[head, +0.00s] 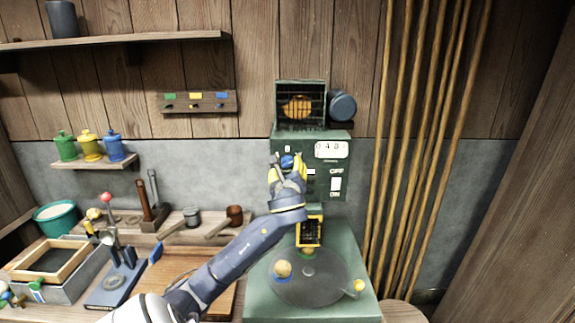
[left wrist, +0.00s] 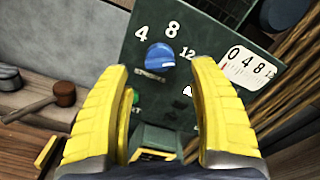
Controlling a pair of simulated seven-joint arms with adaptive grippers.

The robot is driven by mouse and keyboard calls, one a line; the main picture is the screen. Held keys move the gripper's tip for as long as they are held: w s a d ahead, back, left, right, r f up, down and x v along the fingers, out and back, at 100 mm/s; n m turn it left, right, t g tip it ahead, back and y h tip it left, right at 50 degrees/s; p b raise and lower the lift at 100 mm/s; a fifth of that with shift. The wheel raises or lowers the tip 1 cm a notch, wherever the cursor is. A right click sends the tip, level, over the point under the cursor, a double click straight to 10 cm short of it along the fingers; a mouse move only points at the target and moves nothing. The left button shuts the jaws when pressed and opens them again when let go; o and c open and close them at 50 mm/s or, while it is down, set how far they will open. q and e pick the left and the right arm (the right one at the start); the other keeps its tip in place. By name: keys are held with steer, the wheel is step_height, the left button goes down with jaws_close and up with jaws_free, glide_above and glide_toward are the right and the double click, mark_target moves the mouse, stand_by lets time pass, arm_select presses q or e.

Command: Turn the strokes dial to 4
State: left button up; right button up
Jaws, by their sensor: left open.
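The strokes dial is a blue round knob (left wrist: 160,57) on the green machine panel (left wrist: 205,100), with the numbers 4, 8 and 12 around its top from left to right. A light pointer mark on the knob seems to lie toward its right side, near 12, but I cannot tell exactly. The dial also shows in the head view (head: 287,161), partly framed by my left gripper (head: 287,163). In the left wrist view the yellow fingers (left wrist: 160,75) are open on either side below the dial, apart from it. My right gripper is not in view.
A white gauge (head: 331,150) marked 0, 4, 8, 12 is right of the dial, above an OFF/ON switch (head: 336,185). A round plate (head: 308,278) sits below. Wooden poles (head: 415,130) stand at the right. Mallets (head: 228,218) and tools lie on the left bench.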

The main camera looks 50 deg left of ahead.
mark_target(287, 164)
arm_select(q)
steer(key=shift+x, duration=2.45)
jaws_close()
